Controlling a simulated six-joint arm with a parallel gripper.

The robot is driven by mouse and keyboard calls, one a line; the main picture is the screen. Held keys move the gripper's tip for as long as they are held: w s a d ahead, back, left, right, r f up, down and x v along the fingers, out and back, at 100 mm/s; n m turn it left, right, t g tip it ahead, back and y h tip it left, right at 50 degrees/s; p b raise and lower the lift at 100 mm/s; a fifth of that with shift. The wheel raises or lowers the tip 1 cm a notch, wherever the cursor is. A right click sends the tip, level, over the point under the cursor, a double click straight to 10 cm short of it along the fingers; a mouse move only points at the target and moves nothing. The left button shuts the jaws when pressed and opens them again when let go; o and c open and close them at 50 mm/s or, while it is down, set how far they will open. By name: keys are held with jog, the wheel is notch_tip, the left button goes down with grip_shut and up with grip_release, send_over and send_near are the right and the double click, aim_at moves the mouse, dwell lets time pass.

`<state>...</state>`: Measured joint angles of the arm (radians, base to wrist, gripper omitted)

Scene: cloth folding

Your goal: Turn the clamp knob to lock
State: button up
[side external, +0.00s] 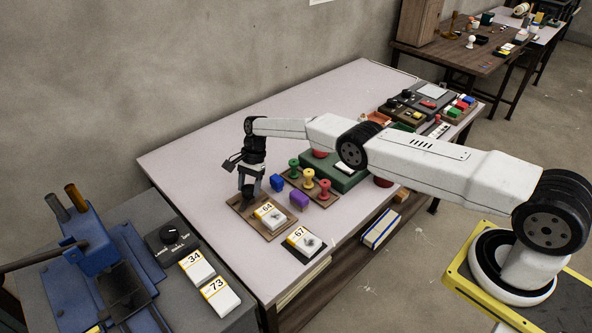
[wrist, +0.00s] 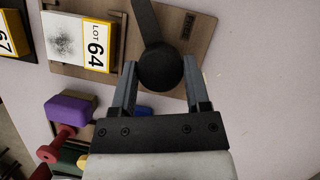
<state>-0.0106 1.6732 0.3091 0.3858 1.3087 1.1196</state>
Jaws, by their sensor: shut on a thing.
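A black round knob with a flat black bar (wrist: 160,70) sits on a brown board (wrist: 205,45), which also shows in the side view (side external: 238,206). My gripper (wrist: 160,66) points down at the knob, one grey finger on each side, and is shut on it. In the side view my gripper (side external: 249,188) stands over the left part of the board and hides most of the knob. A small dark plate with unreadable marking (wrist: 187,25) is on the board beside the bar. A white block marked LOT 64 (wrist: 78,42) lies on the board.
A block marked 67 (side external: 305,241) lies just right of the board. Blue (side external: 277,183) and purple (side external: 299,200) blocks and several coloured spools (side external: 309,183) stand close behind. A blue press (side external: 90,243) is at lower left. The pale tabletop left of my gripper is clear.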

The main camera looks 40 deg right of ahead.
jog(key=shift+d, duration=0.1)
jog(key=o, duration=1.3)
jog(key=shift+r, duration=0.15)
jog(key=shift+v, duration=3.8)
